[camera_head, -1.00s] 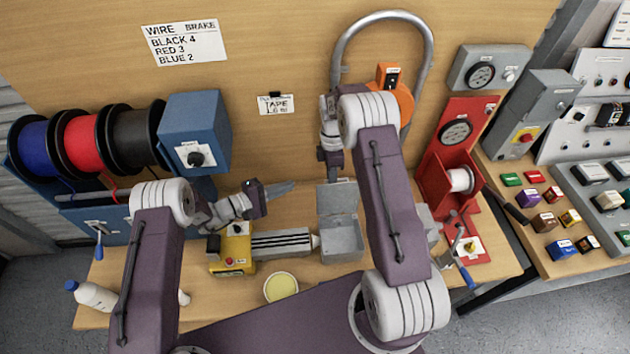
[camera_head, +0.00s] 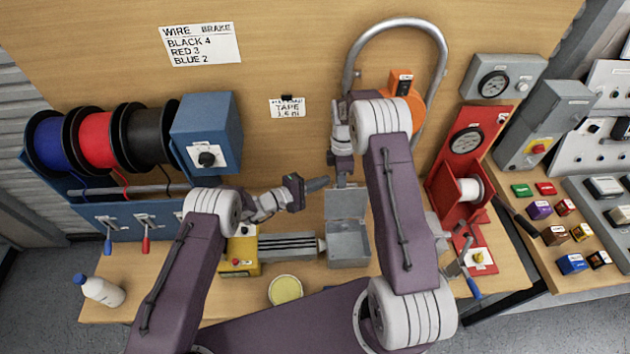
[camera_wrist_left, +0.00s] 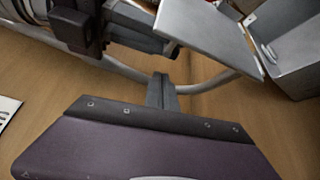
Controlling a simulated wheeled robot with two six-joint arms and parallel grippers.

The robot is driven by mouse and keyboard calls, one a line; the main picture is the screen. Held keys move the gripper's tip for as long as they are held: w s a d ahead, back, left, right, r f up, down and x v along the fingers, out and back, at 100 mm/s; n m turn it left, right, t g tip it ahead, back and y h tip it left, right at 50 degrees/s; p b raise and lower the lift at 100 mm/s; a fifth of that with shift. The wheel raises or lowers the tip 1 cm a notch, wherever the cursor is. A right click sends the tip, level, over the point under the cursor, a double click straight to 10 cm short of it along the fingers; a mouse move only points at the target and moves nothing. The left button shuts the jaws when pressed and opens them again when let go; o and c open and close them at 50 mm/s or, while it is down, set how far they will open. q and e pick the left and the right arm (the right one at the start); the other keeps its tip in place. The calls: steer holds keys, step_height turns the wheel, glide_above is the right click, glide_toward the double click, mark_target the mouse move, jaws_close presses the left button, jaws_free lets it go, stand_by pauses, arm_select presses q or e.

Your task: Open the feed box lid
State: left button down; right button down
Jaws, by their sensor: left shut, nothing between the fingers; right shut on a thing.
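The feed box (camera_head: 348,247) is a small grey metal box on the bench, and its lid (camera_head: 345,205) stands upright at the back, open. The box (camera_wrist_left: 292,60) and lid (camera_wrist_left: 212,28) also show at the top right of the left wrist view. My right gripper (camera_head: 343,180) points down at the lid's top edge. In the left wrist view its fingers (camera_wrist_left: 165,46) meet the lid's edge, shut on it. My left gripper (camera_head: 322,184) is shut and empty, just left of the lid; its fingertips (camera_wrist_left: 162,90) also show in its wrist view.
A yellow-based device (camera_head: 240,262) with a grey ribbed bed (camera_head: 287,246) stands left of the box. A round yellow dish (camera_head: 285,290) lies in front. A red stand (camera_head: 460,180) is at right, wire spools (camera_head: 95,140) at left.

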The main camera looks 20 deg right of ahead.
arm_select(q)
steer(key=shift+s+r, duration=0.2)
steer(key=shift+s, duration=0.3)
steer(key=shift+s+r, duration=0.2)
steer(key=shift+s, duration=0.3)
arm_select(e)
steer(key=shift+d+r, duration=0.1)
steer(key=shift+r, duration=0.05)
steer(key=shift+w, duration=0.1)
arm_select(q)
steer(key=shift+s+a+r, duration=0.1)
steer(key=shift+s+r, duration=0.2)
steer(key=shift+s, duration=0.55)
arm_select(e)
steer(key=c, duration=1.5)
jaws_free()
steer(key=shift+w, duration=0.1)
arm_select(q)
steer(key=shift+w, duration=0.1)
arm_select(e)
steer(key=shift+s, duration=0.2)
